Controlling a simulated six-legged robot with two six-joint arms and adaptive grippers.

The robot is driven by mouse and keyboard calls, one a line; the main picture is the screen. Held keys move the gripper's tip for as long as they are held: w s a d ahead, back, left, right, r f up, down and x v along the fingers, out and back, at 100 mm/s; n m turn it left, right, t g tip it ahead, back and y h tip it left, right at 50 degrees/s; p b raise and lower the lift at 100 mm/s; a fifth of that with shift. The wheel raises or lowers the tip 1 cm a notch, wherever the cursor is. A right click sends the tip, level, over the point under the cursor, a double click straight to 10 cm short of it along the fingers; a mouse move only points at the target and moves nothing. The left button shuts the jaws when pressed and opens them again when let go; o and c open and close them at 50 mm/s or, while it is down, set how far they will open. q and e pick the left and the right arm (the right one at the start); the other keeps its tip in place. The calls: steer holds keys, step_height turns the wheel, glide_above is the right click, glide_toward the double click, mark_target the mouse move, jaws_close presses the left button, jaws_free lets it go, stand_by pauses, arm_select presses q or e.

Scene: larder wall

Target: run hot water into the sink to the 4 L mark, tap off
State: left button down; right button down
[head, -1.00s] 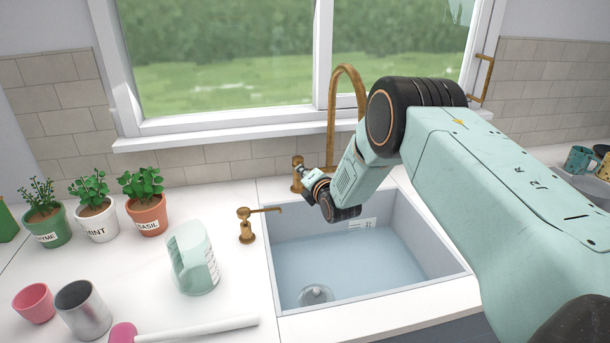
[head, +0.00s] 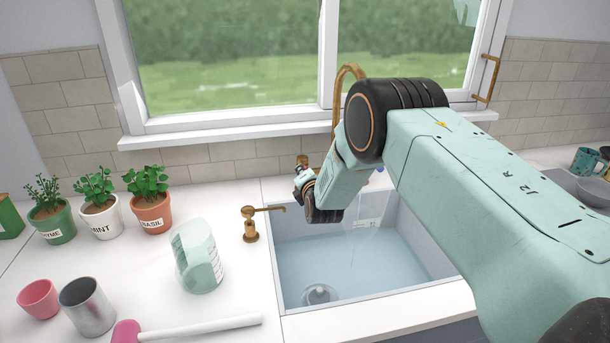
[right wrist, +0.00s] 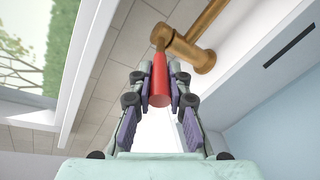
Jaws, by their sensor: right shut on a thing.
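The grey sink (head: 420,240) holds shallow bluish water (head: 320,262), with a round drain (head: 320,294) showing through it. A small marked label (head: 366,224) is on the back wall; its figures are too small to read. A faint pale streak (head: 352,250) drops toward the water, perhaps a thin stream. The brass spout (head: 338,95) rises behind my arm and is partly hidden. My right gripper (right wrist: 160,92) is shut on a red tap handle (right wrist: 159,75) on a brass fitting (right wrist: 188,48). In the head view, the gripper (head: 302,172) is at the sink's back left. My left gripper is out of view.
A brass dispenser (head: 250,224) stands left of the sink. A clear jug (head: 198,258), pink cup (head: 39,299), metal cup (head: 87,306) and several potted herbs (head: 150,205) stand on the left counter. The window (head: 230,60) is close behind the tap.

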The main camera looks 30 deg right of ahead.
steer(key=shift+d, duration=0.1)
steer(key=c, duration=1.3)
jaws_free()
steer(key=shift+s, duration=0.15)
steer(key=v, duration=1.1)
steer(key=shift+s+r, duration=0.1)
steer(key=shift+s, duration=0.25)
